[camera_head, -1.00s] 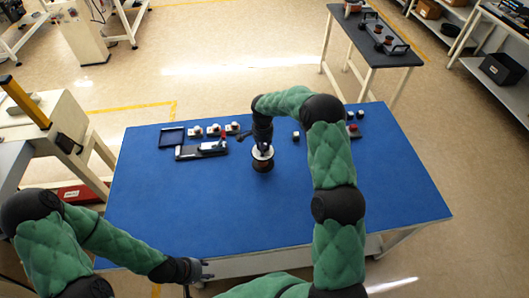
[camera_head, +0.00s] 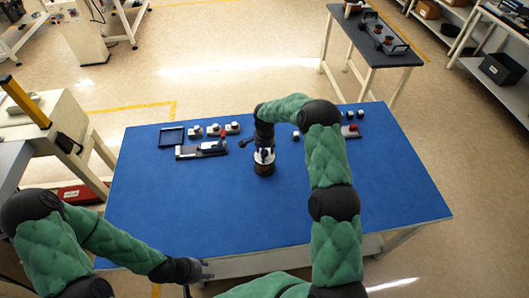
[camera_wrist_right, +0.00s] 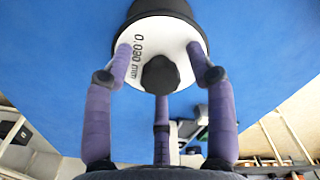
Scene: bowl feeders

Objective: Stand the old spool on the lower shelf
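The spool (camera_head: 264,169) stands upright on the blue table, dark with a pale top. In the right wrist view its white end face (camera_wrist_right: 140,42), marked "0.090 mm", has a black knob in the middle. My right gripper (camera_head: 264,156) is right above the spool. Its purple fingers (camera_wrist_right: 160,60) are spread, with two tips over the white face on either side of the knob. My left gripper (camera_head: 207,270) is by the table's front edge, with its fingers apart and empty. I cannot tell which surface is the lower shelf.
A black frame tray (camera_head: 172,137), a dark fixture (camera_head: 202,149) and several small white-topped parts (camera_head: 214,130) lie at the back left of the table. A dark side table (camera_head: 375,45) holds reels. Shelving (camera_head: 480,65) stands at far right. The table's front is clear.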

